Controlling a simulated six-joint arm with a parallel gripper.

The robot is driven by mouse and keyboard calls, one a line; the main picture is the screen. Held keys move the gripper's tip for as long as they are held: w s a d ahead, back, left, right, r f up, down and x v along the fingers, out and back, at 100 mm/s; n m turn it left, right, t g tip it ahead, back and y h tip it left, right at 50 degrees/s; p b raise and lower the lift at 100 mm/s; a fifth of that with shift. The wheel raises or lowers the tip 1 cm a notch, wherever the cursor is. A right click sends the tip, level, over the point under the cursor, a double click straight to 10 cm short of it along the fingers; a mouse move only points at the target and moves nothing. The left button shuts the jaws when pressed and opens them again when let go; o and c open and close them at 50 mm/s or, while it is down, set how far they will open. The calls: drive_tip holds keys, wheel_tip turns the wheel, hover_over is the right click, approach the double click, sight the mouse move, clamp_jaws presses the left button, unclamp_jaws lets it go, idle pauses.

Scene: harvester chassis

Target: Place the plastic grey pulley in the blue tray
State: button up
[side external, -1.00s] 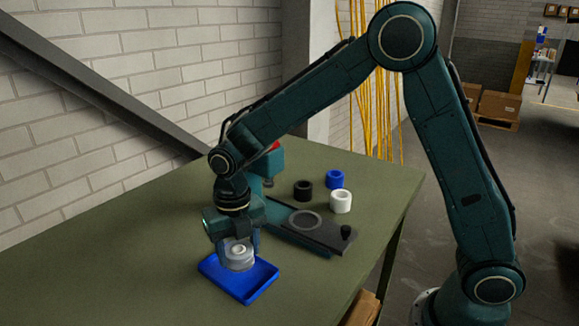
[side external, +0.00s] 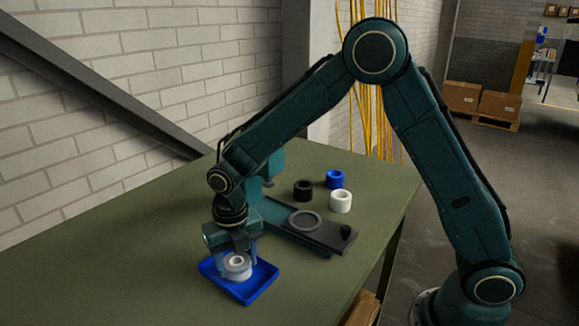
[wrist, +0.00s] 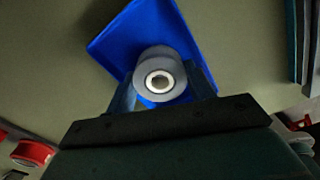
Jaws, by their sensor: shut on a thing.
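The grey pulley (side external: 237,265) has a pale hub with a hole in its middle. My gripper (side external: 237,262) is shut on it, with one finger on each side. The blue tray (side external: 262,283) is a shallow tray on the green table, directly below the pulley. In the wrist view the pulley (wrist: 160,80) sits between my fingertips (wrist: 162,88), over the blue tray (wrist: 125,38). I cannot tell whether the pulley touches the tray floor.
A teal machine with a dark plate (side external: 318,233) stands right of the tray. Behind it are a black ring (side external: 303,191), a blue ring (side external: 335,179) and a white ring (side external: 341,202). The table (side external: 110,265) is clear to the left.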

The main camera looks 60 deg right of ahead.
drive_tip(key=o, duration=0.7)
drive_tip(key=shift+c, duration=0.2)
drive_tip(key=shift+r, duration=3.9)
